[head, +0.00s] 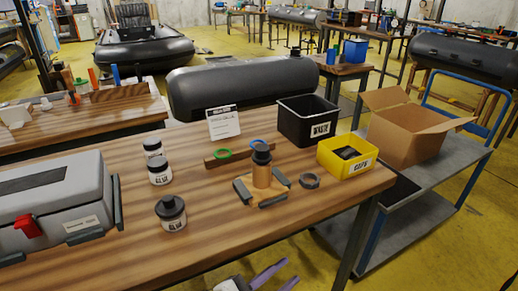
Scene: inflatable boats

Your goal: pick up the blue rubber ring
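The blue rubber ring (257,142) sits at the right end of a wooden strip (239,155) on the workbench (120,165). It is partly hidden behind the black top of a tan valve-like part (262,176). A green ring (222,154) is on the same strip, to its left. My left gripper (290,270) shows at the bottom edge, in front of and below the bench's front edge. Its two purplish fingers are apart with nothing visible between them. It is well away from the blue ring. My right gripper is not in view.
A dark grey ring (309,181) lies right of the valve part. Black-lidded glue jars (171,213) and a grey case (55,205) stand left. A black waste bin (308,120), yellow caps bin (345,158) and label card (223,123) stand around the strip. The bench front is partly clear.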

